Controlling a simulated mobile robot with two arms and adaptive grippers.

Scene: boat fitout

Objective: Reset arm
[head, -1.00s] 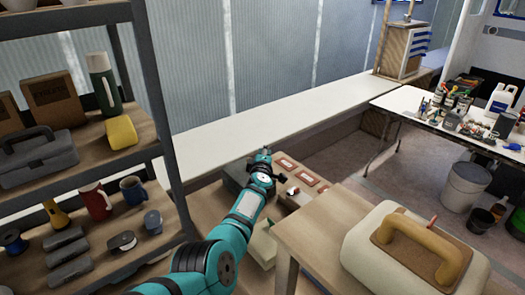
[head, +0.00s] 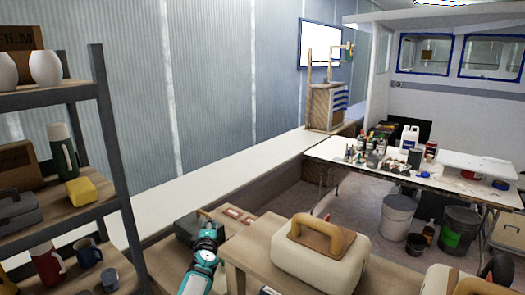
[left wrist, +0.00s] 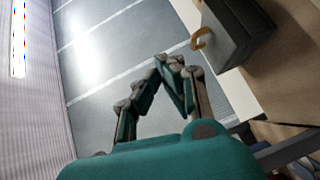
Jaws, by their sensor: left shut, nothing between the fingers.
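In the head view my left arm comes up from the bottom edge, and its gripper (head: 204,216) is at the far end, small and partly hidden by the arm. In the left wrist view the left gripper (left wrist: 173,68) is shut and empty, its teal and grey fingers drawn together in front of the ribbed wall. A dark grey box (head: 184,231) stands just beside the gripper in the head view. In the left wrist view a grey box with a yellow handle (left wrist: 238,32) is to the right of the fingers, apart from them. My right gripper does not show.
A shelf rack (head: 122,190) with mugs and a flask stands at left. A cream case with a tan handle (head: 325,268) sits on a wooden table right of my arm. A long white bench (head: 220,170) runs along the wall. A cluttered worktable (head: 330,150) stands behind.

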